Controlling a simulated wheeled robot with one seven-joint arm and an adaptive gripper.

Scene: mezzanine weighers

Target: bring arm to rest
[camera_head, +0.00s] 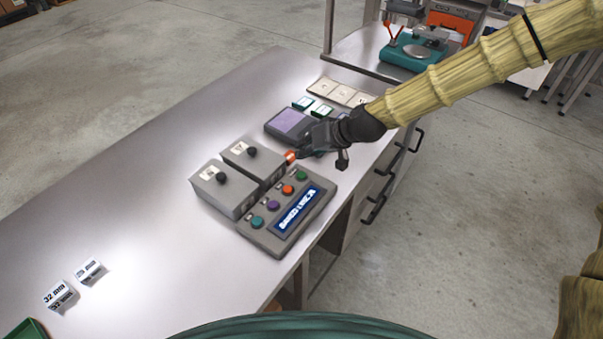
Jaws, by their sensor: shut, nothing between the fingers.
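My arm (470,72) reaches in from the upper right over the far part of the grey workbench (130,190). My gripper (296,155) is shut and empty. Its orange-red tip shows just above the far corner of the button panel (262,236), close to the grey boxes; I cannot tell whether it touches anything. The panel has several coloured buttons and a lit blue display. My gripper partly hides the dark device with a purple top (290,121) behind it.
Two grey boxes with black knobs, a nearer one (222,189) and a farther one (254,160), stand beside the panel. Pale tiles (323,87) lie farther back. Small marked blocks (60,294) are at front left. A teal machine (408,54) stands behind. The bench's left middle is clear.

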